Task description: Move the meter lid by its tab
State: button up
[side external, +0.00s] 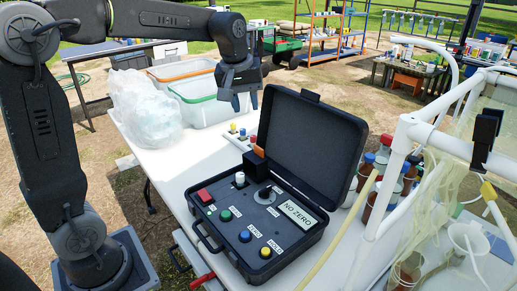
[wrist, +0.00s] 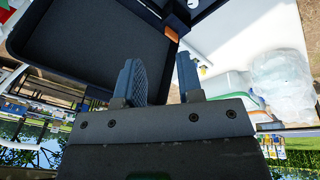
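The black meter case (side external: 262,236) lies open on the white table, and its display reads NO ZERO. Its meter lid (side external: 312,135) stands raised at the back, leaning away, with a small dark tab (side external: 311,96) on its top edge. The lid's dark inner face (wrist: 90,45) fills the upper left of the wrist view. My gripper (side external: 246,103) hangs fingers-down, left of the lid and above the table, apart from it. In the wrist view my gripper (wrist: 161,80) is open, with nothing between its fingers.
An orange-topped black block (side external: 256,158) stands at the case's left back corner. Bins (side external: 205,105) and a clear plastic bag (side external: 146,108) sit behind on the left. Capped bottles (side external: 383,160) and a white pipe frame (side external: 392,165) with tubing stand close on the right.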

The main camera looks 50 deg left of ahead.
jog(key=w+a+f+n+g, duration=0.1)
jog(key=w+a+f+n, duration=0.2)
jog(key=w+a, duration=0.3)
jog(key=n+g, duration=0.1)
jog(key=n, duration=0.4)
send_near(259, 147)
jog(key=f, duration=1)
jog(key=shift+w+a+f, duration=0.2)
jog(key=shift+w+a, duration=0.05)
grip_shut()
